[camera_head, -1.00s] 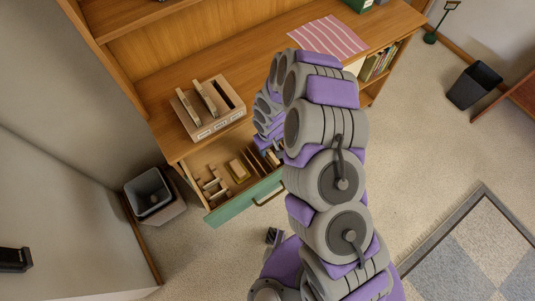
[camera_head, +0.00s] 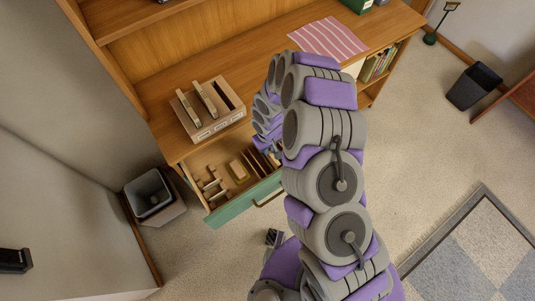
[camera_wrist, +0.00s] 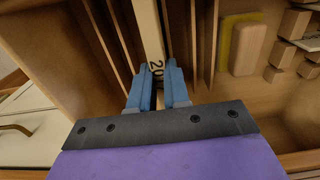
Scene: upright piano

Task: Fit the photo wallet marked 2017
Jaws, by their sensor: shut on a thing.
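In the wrist view my gripper (camera_wrist: 158,88) has its blue fingers shut on a cream photo wallet (camera_wrist: 149,28). A dark "20" shows on its edge; the later digits are hidden by the fingers. The wallet stands among thin wooden dividers (camera_wrist: 120,40) in the open drawer. In the head view my arm hides the gripper and wallet. A wooden slotted box (camera_head: 219,127) stands on the desk with white labels too small to read. Two wallets (camera_head: 188,107) (camera_head: 208,98) stand in it, and its right slot is dark and empty.
The green-fronted drawer (camera_head: 236,208) is pulled out below the box and holds wooden blocks (camera_head: 213,187) and a yellow-edged block (camera_wrist: 243,45). A striped cloth (camera_head: 327,38) lies on the desk. A grey bin (camera_head: 150,193) stands left of the drawer.

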